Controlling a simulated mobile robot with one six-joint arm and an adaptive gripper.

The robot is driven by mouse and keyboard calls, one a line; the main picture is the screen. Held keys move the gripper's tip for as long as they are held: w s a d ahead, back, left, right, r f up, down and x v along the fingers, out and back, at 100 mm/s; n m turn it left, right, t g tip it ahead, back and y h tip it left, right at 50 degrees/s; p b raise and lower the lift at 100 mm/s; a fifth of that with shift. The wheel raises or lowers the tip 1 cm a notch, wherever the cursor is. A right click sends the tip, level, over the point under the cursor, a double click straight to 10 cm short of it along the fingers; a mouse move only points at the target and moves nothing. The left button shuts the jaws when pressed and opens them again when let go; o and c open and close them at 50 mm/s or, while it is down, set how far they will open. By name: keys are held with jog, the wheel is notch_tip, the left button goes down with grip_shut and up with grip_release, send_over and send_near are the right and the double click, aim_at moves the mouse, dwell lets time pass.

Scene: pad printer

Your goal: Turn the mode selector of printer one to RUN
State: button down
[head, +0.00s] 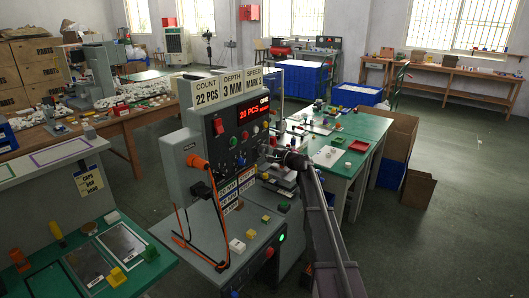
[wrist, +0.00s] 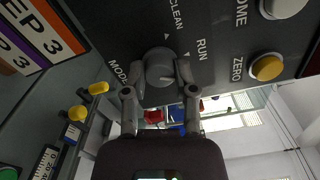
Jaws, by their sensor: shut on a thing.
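The grey printer (head: 219,152) with a red lit display stands at the centre of the head view. In the wrist view its dark panel carries a round grey mode selector knob (wrist: 159,61), with the labels MODE, CLEAN and RUN around it. My gripper (wrist: 161,72) is shut on this knob, one finger on each side. A pale mark shows on the knob, but I cannot tell for sure which label it points to. In the head view my gripper (head: 290,160) reaches the printer's right side, and the knob is hidden there.
A yellow button (wrist: 266,68) labelled ZERO and a pale button (wrist: 281,6) sit to the right of the knob on the same panel. A green-topped table (head: 368,128) with small parts stands behind my arm. Open floor (head: 455,210) lies to the right.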

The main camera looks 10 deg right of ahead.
jog(key=n, duration=0.5)
dwell(0.4)
jog(key=shift+c, duration=2)
grip_release()
jog(key=shift+d, duration=0.1)
jog(key=v, duration=1.2)
